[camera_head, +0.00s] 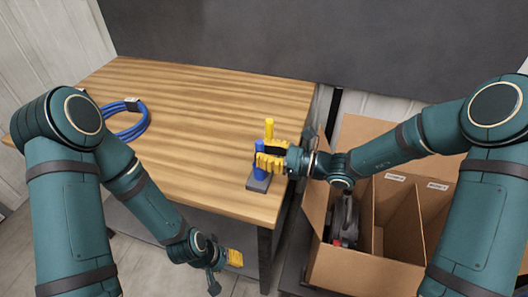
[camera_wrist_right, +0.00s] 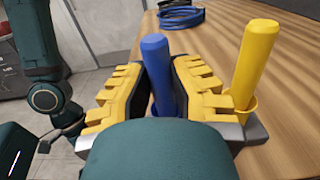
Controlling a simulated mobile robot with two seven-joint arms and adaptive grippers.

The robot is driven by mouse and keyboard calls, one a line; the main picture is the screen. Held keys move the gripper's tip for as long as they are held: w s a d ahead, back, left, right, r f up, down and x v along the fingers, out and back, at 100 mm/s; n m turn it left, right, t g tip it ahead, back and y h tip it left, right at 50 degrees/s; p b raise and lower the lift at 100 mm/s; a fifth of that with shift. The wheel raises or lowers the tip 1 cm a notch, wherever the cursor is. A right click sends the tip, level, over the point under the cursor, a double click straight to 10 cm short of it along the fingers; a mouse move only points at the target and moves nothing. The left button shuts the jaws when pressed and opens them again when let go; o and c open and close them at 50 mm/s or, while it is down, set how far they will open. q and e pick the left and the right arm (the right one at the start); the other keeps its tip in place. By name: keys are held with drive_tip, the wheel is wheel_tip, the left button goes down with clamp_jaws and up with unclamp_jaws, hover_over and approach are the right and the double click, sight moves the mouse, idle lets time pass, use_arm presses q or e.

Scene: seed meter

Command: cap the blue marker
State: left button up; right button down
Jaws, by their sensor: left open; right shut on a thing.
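The blue marker (camera_head: 259,147) stands upright at the table's right front, at a dark grey block (camera_head: 258,186). My right gripper (camera_head: 268,155) is shut on it, with a finger on each side. In the right wrist view the blue marker (camera_wrist_right: 156,62) rises between the yellow fingers of my right gripper (camera_wrist_right: 158,85); its lower end is hidden. I cannot tell a separate blue cap. A yellow marker (camera_head: 269,129) stands upright beside it; it also shows in the right wrist view (camera_wrist_right: 254,60), with a yellow ring at its base. My left gripper (camera_head: 235,258) is open and empty, low before the table's front edge.
A coil of blue cable (camera_head: 136,126) lies on the wooden table (camera_head: 205,95) at the left. An open cardboard box (camera_head: 365,270) with dividers, labels and a dark object (camera_head: 343,222) stands right of the table. The middle of the table is clear.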

drive_tip(key=c, duration=0.9)
unclamp_jaws()
